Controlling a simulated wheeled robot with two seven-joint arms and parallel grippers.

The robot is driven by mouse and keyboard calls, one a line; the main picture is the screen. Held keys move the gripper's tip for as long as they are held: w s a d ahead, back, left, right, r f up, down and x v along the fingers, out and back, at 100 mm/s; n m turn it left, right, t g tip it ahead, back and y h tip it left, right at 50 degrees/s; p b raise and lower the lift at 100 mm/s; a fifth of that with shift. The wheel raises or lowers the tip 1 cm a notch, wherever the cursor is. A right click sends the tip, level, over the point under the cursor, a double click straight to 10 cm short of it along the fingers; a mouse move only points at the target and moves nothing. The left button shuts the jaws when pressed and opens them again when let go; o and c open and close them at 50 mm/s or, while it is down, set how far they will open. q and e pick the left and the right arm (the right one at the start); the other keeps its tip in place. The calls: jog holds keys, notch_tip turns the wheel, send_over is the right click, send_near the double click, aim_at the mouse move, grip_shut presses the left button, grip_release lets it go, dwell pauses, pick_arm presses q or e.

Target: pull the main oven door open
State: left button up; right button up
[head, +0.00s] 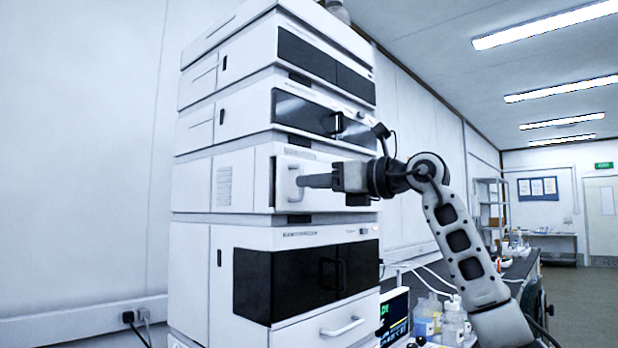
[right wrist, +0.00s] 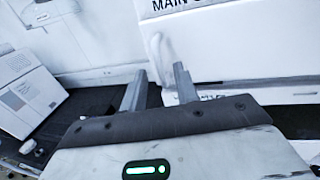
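The main oven door (head: 318,160) is a white panel on the third module down of the stack, and it looks shut. Its upright white handle (head: 293,182) is at the door's left side. In the right wrist view, the door (right wrist: 225,45) carries a partly cut-off label starting "MAIN", and the handle (right wrist: 164,50) is blurred. My right gripper (head: 312,181) points left across the door front, its fingers at the handle. In the right wrist view, its fingers (right wrist: 161,75) are apart, with the handle just beyond their tips; contact is unclear. My left gripper is out of view.
A dark-windowed module (head: 310,115) is above the oven and another with a dark door (head: 305,275) is below. A small screen (head: 394,315) and bottles (head: 440,318) stand on the bench at lower right. In the wrist view a white box (right wrist: 28,90) is at left.

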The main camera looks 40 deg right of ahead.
jog(key=shift+x, duration=0.9)
jog(key=shift+c, duration=0.2)
